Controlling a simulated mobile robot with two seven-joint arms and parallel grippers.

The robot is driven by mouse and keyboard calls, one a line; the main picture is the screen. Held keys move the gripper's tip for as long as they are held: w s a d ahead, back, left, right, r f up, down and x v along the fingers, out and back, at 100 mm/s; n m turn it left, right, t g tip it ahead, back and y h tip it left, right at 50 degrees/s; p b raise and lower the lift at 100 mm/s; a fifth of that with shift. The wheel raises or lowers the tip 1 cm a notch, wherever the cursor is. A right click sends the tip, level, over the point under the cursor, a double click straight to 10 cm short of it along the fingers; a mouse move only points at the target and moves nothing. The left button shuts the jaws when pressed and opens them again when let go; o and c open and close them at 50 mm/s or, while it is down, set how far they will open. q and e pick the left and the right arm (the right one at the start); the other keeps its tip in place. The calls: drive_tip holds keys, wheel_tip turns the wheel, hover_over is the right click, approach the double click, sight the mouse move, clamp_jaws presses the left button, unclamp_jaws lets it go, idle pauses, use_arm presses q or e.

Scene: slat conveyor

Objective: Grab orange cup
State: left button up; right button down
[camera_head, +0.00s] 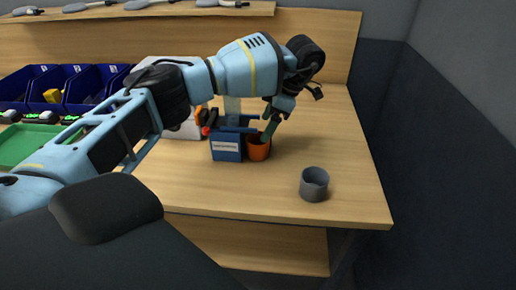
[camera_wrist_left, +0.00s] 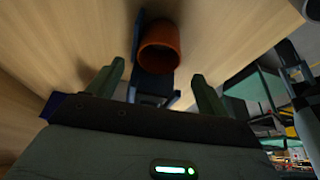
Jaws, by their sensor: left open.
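The orange cup (camera_head: 258,152) stands upright on the wooden table, right beside a small blue box with a white label (camera_head: 226,147). My left gripper (camera_head: 268,132) is above the cup, pointing down, and one green finger overlaps the cup's rim in the head view. In the left wrist view the orange cup (camera_wrist_left: 160,40) shows its open mouth, lined up between the two spread fingers of my left gripper (camera_wrist_left: 159,74) and just beyond their tips. The gripper is open and holds nothing. I cannot tell whether a finger touches the cup. My right gripper is not in view.
A grey cup (camera_head: 314,185) stands near the table's front right. Blue bins (camera_head: 78,90) and a green tray (camera_head: 28,146) are at the left. A white machine (camera_head: 186,130) is partly hidden behind my arm.

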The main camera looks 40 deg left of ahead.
sight(261, 133)
use_arm(q)
drive_tip(key=x, duration=0.3)
drive_tip(key=shift+a+f, duration=0.2)
drive_tip(key=shift+s+a+f+p, duration=0.1)
drive_tip(key=shift+f+p, duration=0.2)
drive_tip(key=shift+f, duration=0.1)
drive_tip(key=c, duration=1.3)
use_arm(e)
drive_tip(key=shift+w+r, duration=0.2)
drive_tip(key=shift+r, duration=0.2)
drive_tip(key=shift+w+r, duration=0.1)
